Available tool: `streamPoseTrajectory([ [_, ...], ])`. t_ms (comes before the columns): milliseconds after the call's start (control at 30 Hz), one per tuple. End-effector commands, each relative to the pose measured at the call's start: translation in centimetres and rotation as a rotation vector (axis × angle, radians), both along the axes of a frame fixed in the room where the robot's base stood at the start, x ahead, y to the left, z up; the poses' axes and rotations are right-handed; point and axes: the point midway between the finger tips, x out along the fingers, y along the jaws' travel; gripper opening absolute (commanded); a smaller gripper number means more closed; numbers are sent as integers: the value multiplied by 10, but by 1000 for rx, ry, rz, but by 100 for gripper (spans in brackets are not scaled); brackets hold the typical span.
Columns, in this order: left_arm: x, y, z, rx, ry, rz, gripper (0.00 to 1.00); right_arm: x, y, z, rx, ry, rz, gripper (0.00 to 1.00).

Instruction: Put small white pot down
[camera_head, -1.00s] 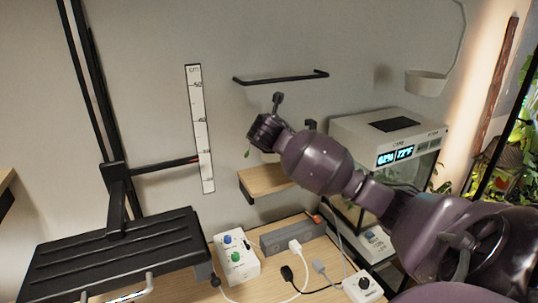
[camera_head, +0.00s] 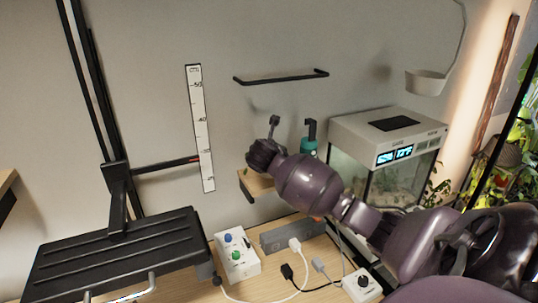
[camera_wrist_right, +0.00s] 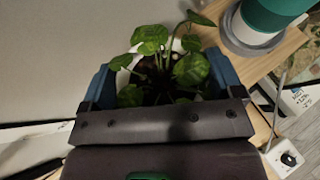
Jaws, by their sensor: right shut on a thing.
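My right gripper (camera_wrist_right: 160,88) is shut on the small white pot (camera_wrist_right: 124,78), with its blue fingers on both sides. A green leafy plant (camera_wrist_right: 165,62) grows in the pot and covers most of it. In the head view my right gripper (camera_head: 262,157) is at the wooden wall shelf (camera_head: 256,184), and my arm hides the pot there; only a bit of leaf shows. In the wrist view the bare wood of the shelf (camera_wrist_right: 268,58) lies right of the pot. I cannot tell if the pot touches it. My left gripper is not in view.
A teal pump bottle (camera_head: 309,146) stands on the shelf, right of the pot; it also shows in the wrist view (camera_wrist_right: 268,22). A black rail (camera_head: 282,77) is above. A terrarium (camera_head: 385,150) is at right. A control box (camera_head: 237,257) and cables are below.

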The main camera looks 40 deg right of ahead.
Motion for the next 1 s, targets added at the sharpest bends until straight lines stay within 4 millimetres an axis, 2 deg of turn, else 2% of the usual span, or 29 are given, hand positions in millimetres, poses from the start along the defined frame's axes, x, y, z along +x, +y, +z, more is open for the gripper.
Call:
streamPoseTrajectory([
  [233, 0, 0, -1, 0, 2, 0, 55, 0, 0, -3, 0, -1, 1, 53],
  [267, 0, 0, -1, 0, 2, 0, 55, 0, 0, -3, -1, 1, 0, 91],
  [333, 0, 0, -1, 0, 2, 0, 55, 0, 0, -3, 0, 0, 0, 100],
  [667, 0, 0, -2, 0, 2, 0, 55, -1, 2, 1, 0, 0, 1, 100],
  [1000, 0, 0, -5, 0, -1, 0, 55, -30, 35, 25, -1, -2, 4, 100],
])
